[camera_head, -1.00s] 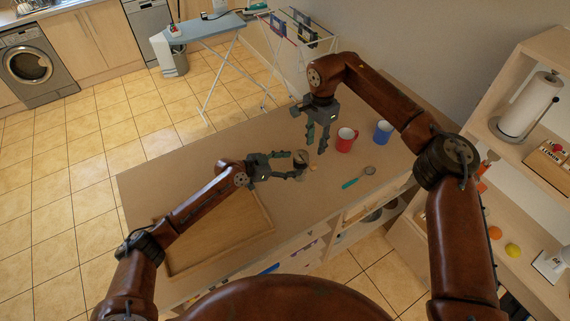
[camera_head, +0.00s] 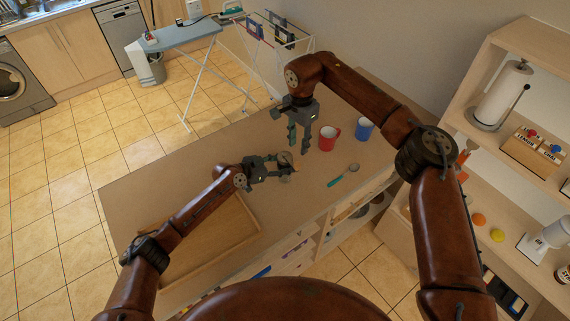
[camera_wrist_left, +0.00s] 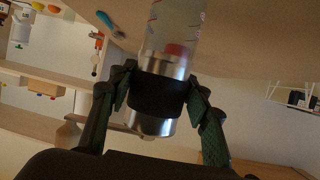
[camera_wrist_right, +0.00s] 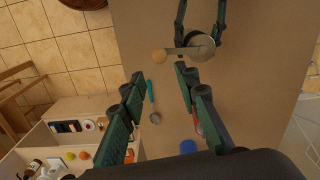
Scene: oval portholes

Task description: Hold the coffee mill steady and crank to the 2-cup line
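The coffee mill (camera_wrist_left: 160,95) is a metal cylinder with a black band and a clear, marked section in the left wrist view. My left gripper (camera_head: 279,168) has its fingers on both sides of the band. In the right wrist view the mill's round metal top (camera_wrist_right: 201,46) shows, with a crank arm ending in a wooden knob (camera_wrist_right: 159,57). My right gripper (camera_head: 299,143) is open and empty, pointing down above the table beside the mill. In the right wrist view the knob lies beyond its fingertips, apart from them. The fill level cannot be read.
A red mug (camera_head: 328,138) and a blue mug (camera_head: 364,128) stand behind and right of the mill. A teal-handled spoon (camera_head: 343,175) lies on the table (camera_head: 150,180) to the right. A wooden tray (camera_head: 215,240) lies at the front left. Shelves (camera_head: 500,130) stand at the right.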

